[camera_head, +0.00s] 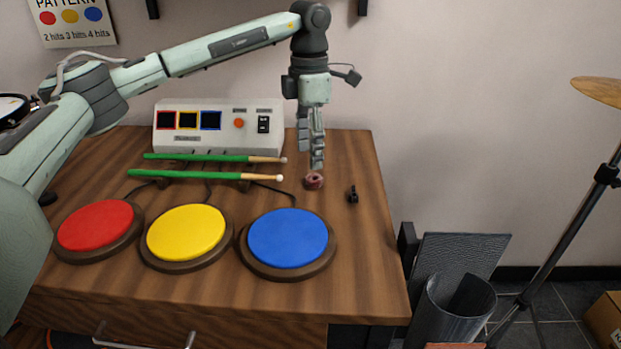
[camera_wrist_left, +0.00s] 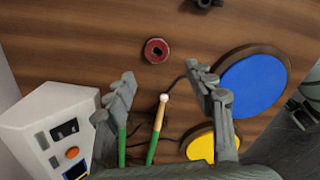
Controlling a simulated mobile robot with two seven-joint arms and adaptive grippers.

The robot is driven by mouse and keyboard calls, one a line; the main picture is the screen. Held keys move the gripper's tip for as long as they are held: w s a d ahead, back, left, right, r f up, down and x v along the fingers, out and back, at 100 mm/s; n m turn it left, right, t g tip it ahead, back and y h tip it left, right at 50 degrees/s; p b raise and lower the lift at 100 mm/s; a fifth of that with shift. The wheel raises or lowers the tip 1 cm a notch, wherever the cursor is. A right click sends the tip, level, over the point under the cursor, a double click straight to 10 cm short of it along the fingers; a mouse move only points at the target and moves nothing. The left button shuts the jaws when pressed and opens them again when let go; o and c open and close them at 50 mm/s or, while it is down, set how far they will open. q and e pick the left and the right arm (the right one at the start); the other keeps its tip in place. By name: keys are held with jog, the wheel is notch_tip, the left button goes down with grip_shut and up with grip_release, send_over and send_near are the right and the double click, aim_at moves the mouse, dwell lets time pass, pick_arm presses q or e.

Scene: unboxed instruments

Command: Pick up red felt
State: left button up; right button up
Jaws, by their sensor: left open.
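The red felt (camera_head: 314,180) is a small dark-red ring with a dark centre, lying on the wooden table near its right side, behind the blue pad. It also shows in the left wrist view (camera_wrist_left: 156,50), alone on the wood. My left gripper (camera_head: 317,160) points down and shows just above the felt in the head view. In the left wrist view the left gripper (camera_wrist_left: 160,84) has its two fingers spread wide with nothing between them on the felt's side, and the felt lies beyond the fingertips. My right gripper is out of view.
Two green drumsticks (camera_head: 206,175) lie on a holder left of the felt. A white control box (camera_head: 219,126) stands behind them. A blue pad (camera_head: 288,238), a yellow pad (camera_head: 186,232) and a red pad (camera_head: 95,225) are in front. A small black part (camera_head: 353,194) lies right of the felt.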

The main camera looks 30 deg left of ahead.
aim_at(311, 179)
pick_arm(q)
jog(key=f, duration=0.6)
jog(key=shift+w+d, duration=0.1)
jog(key=shift+w, duration=0.15)
jog(key=shift+c, duration=0.5)
jog(key=c, duration=0.7)
